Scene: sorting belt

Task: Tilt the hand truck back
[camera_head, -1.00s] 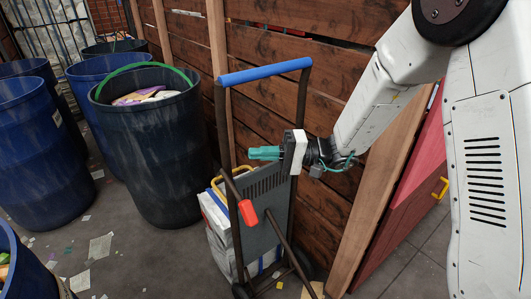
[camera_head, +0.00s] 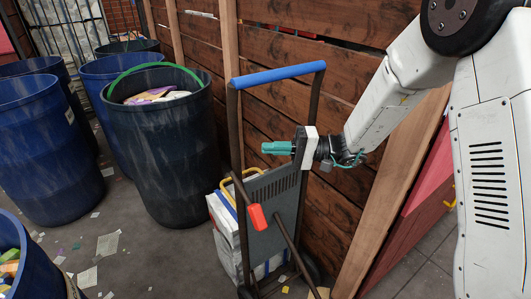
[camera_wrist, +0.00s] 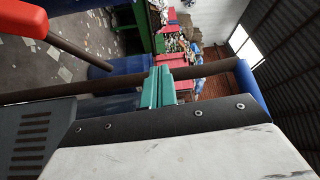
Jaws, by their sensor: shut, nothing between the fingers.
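The hand truck (camera_head: 239,130) stands close to upright beside the plank wall. It has a dark tube frame, a blue top handle (camera_head: 277,74), a grey slotted plate (camera_head: 272,205) and a lever with a red grip (camera_head: 257,217). My gripper (camera_head: 277,148) has teal fingers. It is shut and empty, below the blue handle, pointing left across the frame and overlapping the right rail. In the wrist view, the fingers (camera_wrist: 158,88) lie across a dark rail (camera_wrist: 208,70); contact cannot be told. The blue handle (camera_wrist: 252,92) and red grip (camera_wrist: 22,18) also show there.
A white load with a yellow handle (camera_head: 226,232) is at the truck's lower part. A dark blue barrel (camera_head: 167,155) and several other barrels stand left. The wooden wall (camera_head: 345,70) is close behind. Floor with scattered paper (camera_head: 150,255) lies at lower left.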

